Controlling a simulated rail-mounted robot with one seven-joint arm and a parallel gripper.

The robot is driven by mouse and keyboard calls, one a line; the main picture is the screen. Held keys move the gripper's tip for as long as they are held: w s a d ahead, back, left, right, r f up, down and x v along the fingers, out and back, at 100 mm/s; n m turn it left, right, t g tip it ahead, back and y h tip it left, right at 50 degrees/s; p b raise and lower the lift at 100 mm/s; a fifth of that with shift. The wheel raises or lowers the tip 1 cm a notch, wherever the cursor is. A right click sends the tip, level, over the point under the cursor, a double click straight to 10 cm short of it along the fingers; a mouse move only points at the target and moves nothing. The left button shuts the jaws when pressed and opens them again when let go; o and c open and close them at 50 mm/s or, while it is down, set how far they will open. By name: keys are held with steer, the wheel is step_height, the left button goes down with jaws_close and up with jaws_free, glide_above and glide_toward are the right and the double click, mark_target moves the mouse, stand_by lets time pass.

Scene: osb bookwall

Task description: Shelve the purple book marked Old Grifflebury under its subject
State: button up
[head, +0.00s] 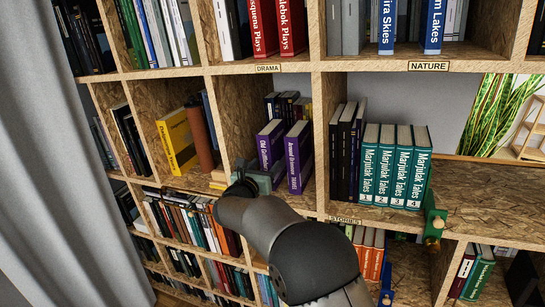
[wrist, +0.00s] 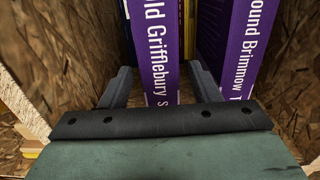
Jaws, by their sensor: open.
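The purple book marked Old Grifflebury (head: 270,146) stands upright in a middle-row compartment, spine outward. Its spine also shows in the wrist view (wrist: 160,50). A second purple book, Around Brimmow (head: 298,157), stands to its right. My gripper (wrist: 160,80) is open at the lower part of the Old Grifflebury spine. One finger shows on each side of that spine, the right one in the gap between the two purple books. I cannot tell whether they touch it. In the head view my gripper (head: 262,180) covers the book's foot.
Shelf labels read DRAMA (head: 268,68), NATURE (head: 429,66) and STORIES (head: 345,220). Red Plays books (head: 290,28) stand above DRAMA, teal Marjulak Tales (head: 395,165) above STORIES. Compartment walls (wrist: 75,45) flank my gripper. Bare shelf (head: 485,190) lies right of the teal books.

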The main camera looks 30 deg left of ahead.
steer(key=shift+x, duration=1)
steer(key=c, duration=1.1)
steer(key=shift+r, duration=0.15)
steer(key=shift+b+v, duration=0.9)
steer(key=shift+v, duration=0.65)
steer(key=o, duration=1.2)
